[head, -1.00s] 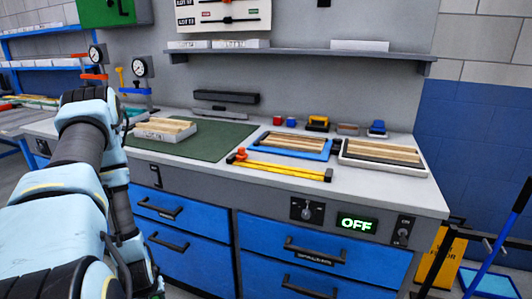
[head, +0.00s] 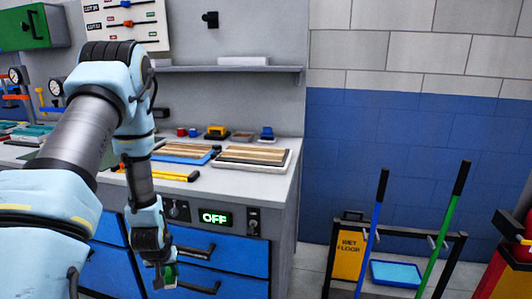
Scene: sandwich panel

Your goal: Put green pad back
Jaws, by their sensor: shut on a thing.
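My gripper (head: 165,282) hangs low at the end of my arm, in front of the blue drawers at the lower left of the head view. It is shut on a small green thing, which looks like the green pad (head: 170,271). Only a little of the pad shows; the fingers hide the rest. It is below the worktop level.
The workbench (head: 262,188) holds a tray with wooden strips (head: 253,154), a blue tray (head: 208,156) and small blocks at the back. Right of the bench, a rack holds a blue-handled tool (head: 374,225), a green-handled tool (head: 442,235), a yellow wet floor sign (head: 348,250) and a blue tray (head: 396,274).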

